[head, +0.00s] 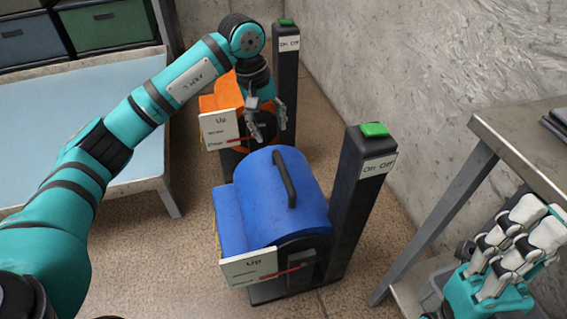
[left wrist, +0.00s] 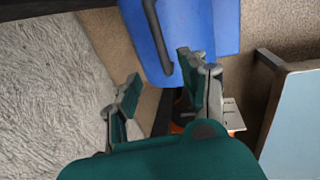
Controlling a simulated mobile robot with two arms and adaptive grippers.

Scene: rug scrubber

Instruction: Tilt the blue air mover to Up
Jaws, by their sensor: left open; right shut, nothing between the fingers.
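The blue air mover (head: 262,196) stands on the floor in the middle of the head view, with a dark handle (head: 284,178) on top. Its white sign (head: 247,265) reads "Up" at the top, and a red pointer (head: 282,273) lies near the sign's lower lines. My left gripper (head: 271,130) is open and empty, behind the blue housing and in front of the orange air mover. In the left wrist view the blue housing (left wrist: 205,30) and handle (left wrist: 158,40) show beyond the open fingers. My right gripper (head: 540,218) is shut and empty at the lower right.
An orange air mover (head: 220,97) with a similar sign stands behind. Dark posts with green On/Off switches (head: 373,130) rise beside both machines. A light-blue table (head: 60,115) is at left, a metal table (head: 520,135) at right, and a wall behind.

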